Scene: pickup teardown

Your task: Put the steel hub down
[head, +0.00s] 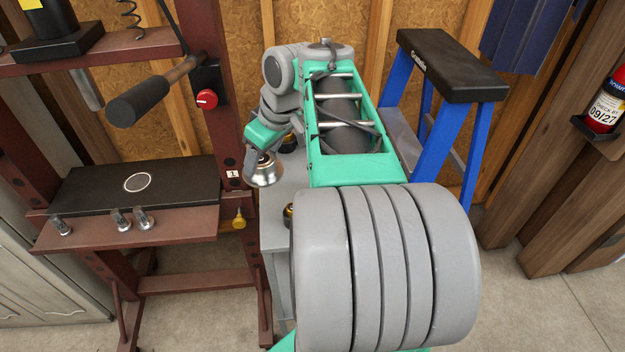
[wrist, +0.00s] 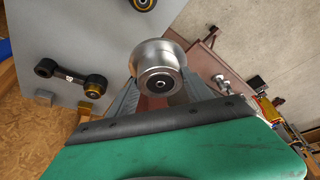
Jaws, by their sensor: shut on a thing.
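The steel hub (head: 264,170) is a shiny, rounded metal piece at the end of my arm in the head view. It also shows large in the wrist view (wrist: 158,72), with a dark hole in its end face. My gripper (wrist: 158,98) is shut on the hub, one grey finger on each side of it. In the head view the hub hangs between the red press and the grey table (head: 278,240), by the table's left edge. My arm hides much of the tabletop. I cannot tell the gap between hub and tabletop.
A black link with round ends (wrist: 70,78) and another black part (wrist: 143,3) lie on the grey top in the wrist view. The red press has a black plate (head: 95,195) and a front ledge (head: 130,232) with several small metal pins. A blue stepladder (head: 455,70) stands behind right.

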